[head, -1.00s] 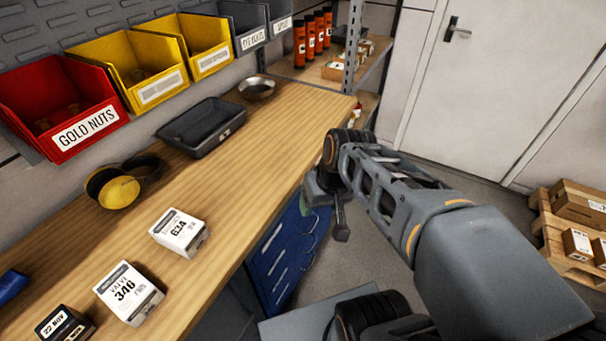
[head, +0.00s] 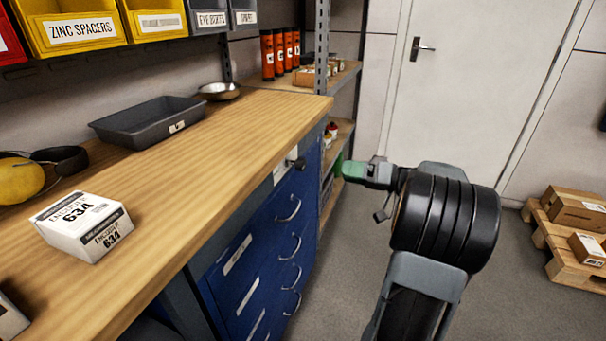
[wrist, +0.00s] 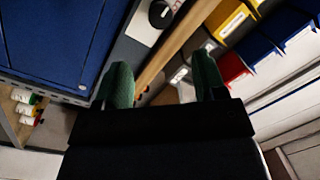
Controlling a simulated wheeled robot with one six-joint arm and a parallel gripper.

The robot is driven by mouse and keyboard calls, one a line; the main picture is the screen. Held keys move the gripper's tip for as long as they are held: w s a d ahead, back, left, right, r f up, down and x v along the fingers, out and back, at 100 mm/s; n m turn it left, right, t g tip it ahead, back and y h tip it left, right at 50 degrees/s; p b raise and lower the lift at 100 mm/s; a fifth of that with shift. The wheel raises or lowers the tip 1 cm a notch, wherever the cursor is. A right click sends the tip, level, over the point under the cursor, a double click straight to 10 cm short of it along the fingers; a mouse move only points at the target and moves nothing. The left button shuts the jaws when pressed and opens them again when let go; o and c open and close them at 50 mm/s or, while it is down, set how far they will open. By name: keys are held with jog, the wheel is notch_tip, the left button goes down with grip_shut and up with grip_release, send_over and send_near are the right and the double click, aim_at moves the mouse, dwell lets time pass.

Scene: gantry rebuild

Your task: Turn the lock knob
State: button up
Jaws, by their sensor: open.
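The lock knob (head: 298,164) is a small black knob on a pale plate at the top of the blue drawer cabinet (head: 265,235), just under the bench edge. In the wrist view the dark knob (wrist: 160,14) with its white mark sits at the top, beyond the fingertips. My gripper (head: 348,169) is to the right of the knob in the head view, apart from it. Its two green fingers (wrist: 164,75) are spread with nothing between them in the wrist view. In the head view one finger mostly hides the other.
The wooden bench top (head: 225,150) overhangs the cabinet. It carries a grey tray (head: 150,120), a metal bowl (head: 219,91) and a white box (head: 82,226). A shelf unit (head: 322,50) stands behind. The floor right of the cabinet is clear up to a pallet (head: 560,245).

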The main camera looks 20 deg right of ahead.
aim_at(305, 165)
jog(key=b+x, duration=0.1)
jog(key=x, duration=1.1)
jog(key=shift+w+a+b, duration=0.25)
jog(key=shift+b, duration=0.05)
jog(key=shift+c, duration=0.5)
